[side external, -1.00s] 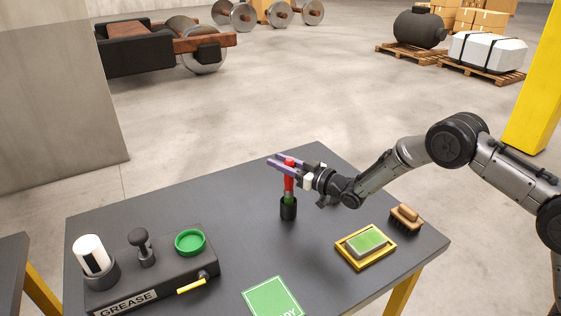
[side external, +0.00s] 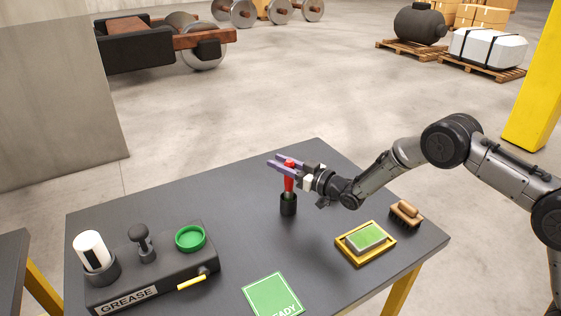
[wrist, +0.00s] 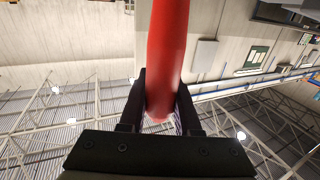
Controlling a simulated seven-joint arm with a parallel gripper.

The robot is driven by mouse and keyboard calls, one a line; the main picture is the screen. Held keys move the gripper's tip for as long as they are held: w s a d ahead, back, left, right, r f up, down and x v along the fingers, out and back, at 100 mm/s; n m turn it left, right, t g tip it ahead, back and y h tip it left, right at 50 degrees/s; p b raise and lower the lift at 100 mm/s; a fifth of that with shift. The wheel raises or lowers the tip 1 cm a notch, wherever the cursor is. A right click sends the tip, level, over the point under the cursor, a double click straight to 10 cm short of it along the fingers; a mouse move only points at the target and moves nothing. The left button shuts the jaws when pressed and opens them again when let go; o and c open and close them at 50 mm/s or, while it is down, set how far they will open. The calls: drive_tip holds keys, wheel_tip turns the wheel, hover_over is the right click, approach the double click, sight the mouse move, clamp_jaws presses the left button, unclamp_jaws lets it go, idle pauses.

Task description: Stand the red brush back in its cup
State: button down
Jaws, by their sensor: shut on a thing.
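The red brush (side external: 288,182) stands about upright, its red handle in the jaws of my gripper (side external: 284,164). In the wrist view, the red handle (wrist: 168,50) runs up between the two dark fingers. The small black cup (side external: 288,206) stands on the table directly below the brush. The brush's greenish lower part is at the cup's mouth and looks partly inside it. I cannot see how deep it sits or whether it touches the bottom.
A yellow-framed tray with a green pad (side external: 365,238) and a wooden scrubbing brush (side external: 405,213) lie to the right. A grease box (side external: 150,270) stands at the left, a green card (side external: 273,296) in front. The table (side external: 220,200) around the cup is clear.

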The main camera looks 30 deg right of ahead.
drive_tip(key=shift+f, duration=0.15)
drive_tip(key=c, duration=0.5)
unclamp_jaws()
drive_tip(key=shift+c, duration=0.2)
drive_tip(key=shift+s, duration=0.15)
